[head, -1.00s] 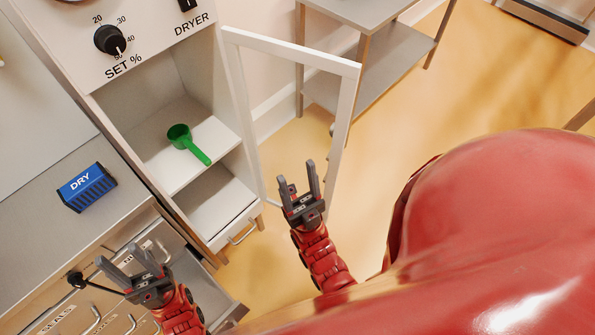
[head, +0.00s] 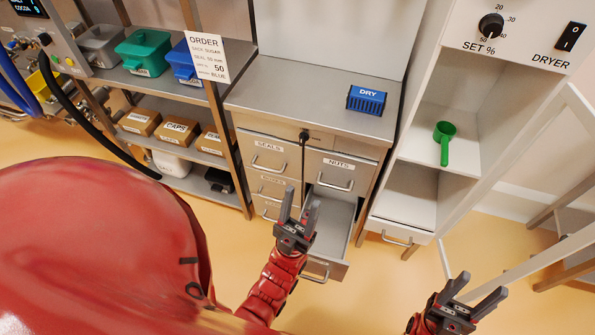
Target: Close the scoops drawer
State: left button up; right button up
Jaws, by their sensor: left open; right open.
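The grey-topped cabinet (head: 290,95) stands in the middle with several labelled drawers, including SEALS (head: 262,155) and NUTS (head: 337,178), both shut. Below NUTS, one drawer (head: 338,218) is pulled out towards me, and its visible inside looks empty. Its front, with a handle (head: 316,277), is partly behind my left gripper; I cannot read a SCOOPS label on it. My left gripper (head: 300,199) is open and empty, and appears in front of the open drawer's left side; contact cannot be told. My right gripper (head: 481,284) is open and empty at the lower right, away from the drawer.
The dryer cabinet (head: 408,185) stands to the right with a green scoop (head: 444,143) on its shelf and its framed door (head: 530,150) swung open. A blue DRY block (head: 366,101) is on the countertop. A shelf rack (head: 175,95) with bins is at left. A black cord hangs before the drawers.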

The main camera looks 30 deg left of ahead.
aim_at(337, 210)
jog(key=k+u, duration=0.2)
jog(key=k, duration=0.3)
jog(key=k+j+u, duration=0.2)
jog(key=k, duration=0.35)
jog(key=i+l, duration=0.1)
jog(key=l, duration=0.25)
jog(key=i+l, duration=0.15)
jog(key=l, duration=0.25)
jog(key=i+l, duration=0.1)
jog(key=l, duration=0.25)
jog(key=i+u, duration=0.05)
